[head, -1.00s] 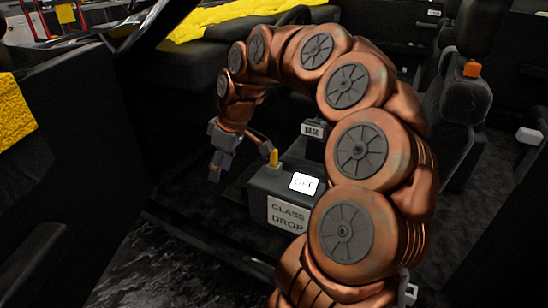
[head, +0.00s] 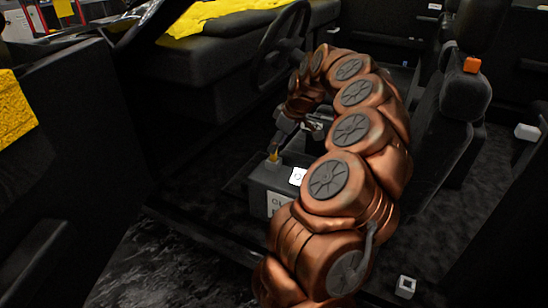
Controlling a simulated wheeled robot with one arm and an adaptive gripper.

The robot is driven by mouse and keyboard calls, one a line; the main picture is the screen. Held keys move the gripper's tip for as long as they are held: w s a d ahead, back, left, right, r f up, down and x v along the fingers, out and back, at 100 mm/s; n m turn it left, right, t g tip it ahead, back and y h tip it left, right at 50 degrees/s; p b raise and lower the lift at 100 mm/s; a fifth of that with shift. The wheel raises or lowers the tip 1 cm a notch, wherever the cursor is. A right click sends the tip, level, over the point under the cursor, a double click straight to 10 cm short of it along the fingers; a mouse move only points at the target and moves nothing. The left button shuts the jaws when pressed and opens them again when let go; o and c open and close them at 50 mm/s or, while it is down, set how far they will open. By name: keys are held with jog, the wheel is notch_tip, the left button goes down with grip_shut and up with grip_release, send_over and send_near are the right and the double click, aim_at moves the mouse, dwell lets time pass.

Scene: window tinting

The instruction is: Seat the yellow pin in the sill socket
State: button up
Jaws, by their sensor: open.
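The yellow pin (head: 273,157) stands on top of a dark box (head: 258,196) with a white label on its front. My gripper (head: 279,141) is open, just above the pin, with one grey finger reaching down close to it. I cannot tell whether the finger touches the pin. My copper arm hides part of the box and its label. A small white square block with a dark centre (head: 406,286) sits low at the right; I cannot tell whether it is the sill socket.
A white card (head: 298,176) lies on the box top. A steering wheel (head: 279,45) is behind my arm, and a dark seat with an orange buckle (head: 472,65) is at the right. Yellow cloth (head: 225,15) covers the dashboard. Dark floor shows in front of the box.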

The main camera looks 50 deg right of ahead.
aim_at(274, 156)
jog(key=b+x, duration=0.1)
jog(key=x, duration=0.3)
jog(key=shift+w+d+f, duration=0.1)
jog(key=shift+c, duration=0.4)
grip_shut()
